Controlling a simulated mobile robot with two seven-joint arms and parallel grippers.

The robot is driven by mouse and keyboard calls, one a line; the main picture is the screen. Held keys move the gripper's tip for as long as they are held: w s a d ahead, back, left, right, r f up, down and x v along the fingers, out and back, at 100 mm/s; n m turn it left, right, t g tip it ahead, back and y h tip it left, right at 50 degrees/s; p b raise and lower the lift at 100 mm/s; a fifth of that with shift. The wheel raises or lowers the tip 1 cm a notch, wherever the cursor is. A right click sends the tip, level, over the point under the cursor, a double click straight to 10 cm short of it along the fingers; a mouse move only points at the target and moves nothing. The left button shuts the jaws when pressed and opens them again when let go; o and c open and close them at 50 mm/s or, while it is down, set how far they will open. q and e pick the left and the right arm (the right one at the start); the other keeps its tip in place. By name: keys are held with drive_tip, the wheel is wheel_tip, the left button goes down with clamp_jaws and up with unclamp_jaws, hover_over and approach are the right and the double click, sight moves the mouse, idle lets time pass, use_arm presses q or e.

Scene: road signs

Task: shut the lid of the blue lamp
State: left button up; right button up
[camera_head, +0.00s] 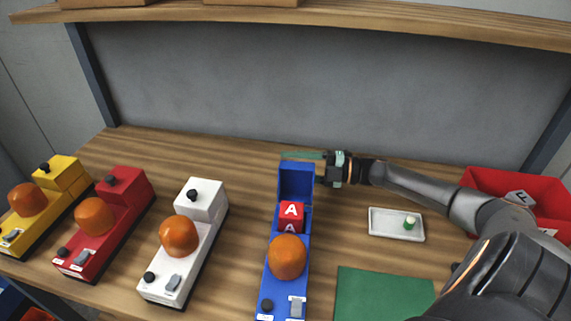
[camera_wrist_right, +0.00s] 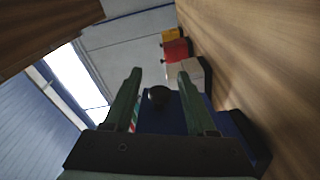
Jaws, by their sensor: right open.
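The blue lamp (camera_head: 272,285) stands in the middle of the table, with an orange dome (camera_head: 287,256) on it. Its lid (camera_head: 296,182) stands open, upright at the lamp's far end. A red block (camera_head: 291,213) marked A sits in the open compartment. My right gripper (camera_head: 284,154) is behind the top of the lid, its green fingers pointing left. In the right wrist view the fingers are apart, with the lid's black knob (camera_wrist_right: 158,97) and blue surface between or just beyond them. I cannot tell whether they touch. My left gripper is not in view.
White (camera_head: 211,209), red (camera_head: 132,191) and yellow (camera_head: 65,176) lamps stand to the left, lids down. A white tray (camera_head: 385,232) with a small green-and-white item, a green mat (camera_head: 375,298) and a red bin (camera_head: 484,181) lie to the right. A shelf (camera_head: 330,20) runs above.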

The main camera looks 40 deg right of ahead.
drive_tip(key=shift+x, duration=0.85)
clamp_jaws()
idle(0.9)
